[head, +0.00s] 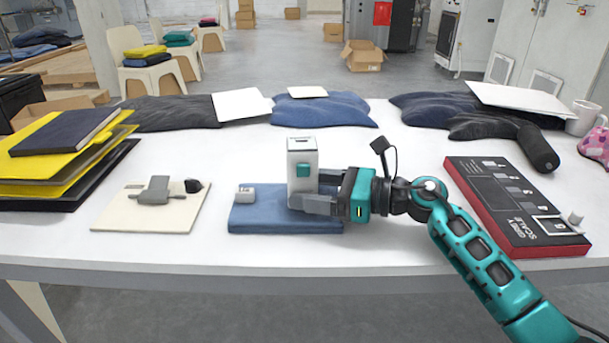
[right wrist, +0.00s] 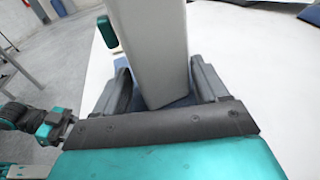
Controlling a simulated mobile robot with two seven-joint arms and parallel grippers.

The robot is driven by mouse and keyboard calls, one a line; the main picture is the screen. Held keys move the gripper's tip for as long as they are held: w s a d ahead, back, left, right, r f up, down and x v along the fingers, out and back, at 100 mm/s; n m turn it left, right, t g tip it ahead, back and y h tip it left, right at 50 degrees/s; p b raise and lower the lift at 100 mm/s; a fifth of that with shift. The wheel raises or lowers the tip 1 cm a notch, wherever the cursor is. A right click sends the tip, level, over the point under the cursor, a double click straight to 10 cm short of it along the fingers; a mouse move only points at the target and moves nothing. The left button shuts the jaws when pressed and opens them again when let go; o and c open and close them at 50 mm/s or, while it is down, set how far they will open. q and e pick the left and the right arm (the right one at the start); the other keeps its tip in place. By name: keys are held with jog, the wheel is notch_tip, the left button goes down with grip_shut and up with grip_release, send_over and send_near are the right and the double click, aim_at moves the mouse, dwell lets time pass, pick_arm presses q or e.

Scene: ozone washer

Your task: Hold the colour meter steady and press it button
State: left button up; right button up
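The colour meter (head: 302,165) is a light grey upright box with a teal button (head: 303,170) on its near face. It stands on a folded blue cloth (head: 262,218) on the table. My right gripper (head: 312,194) comes in from the right, low at the meter, one finger in front and one behind. In the right wrist view the meter (right wrist: 155,45) rises between the two fingers, with a narrow gap beside the left finger. The button also shows there (right wrist: 107,31). My left gripper is not in the head view; an arm part at the left of the wrist view is unclear.
Yellow and black folders (head: 65,165) are far left. A red-edged grey-scale board (head: 520,232) lies right. Dark garments (head: 165,112) line the back.

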jog(key=c, duration=0.6)
jog(key=shift+o, duration=0.2)
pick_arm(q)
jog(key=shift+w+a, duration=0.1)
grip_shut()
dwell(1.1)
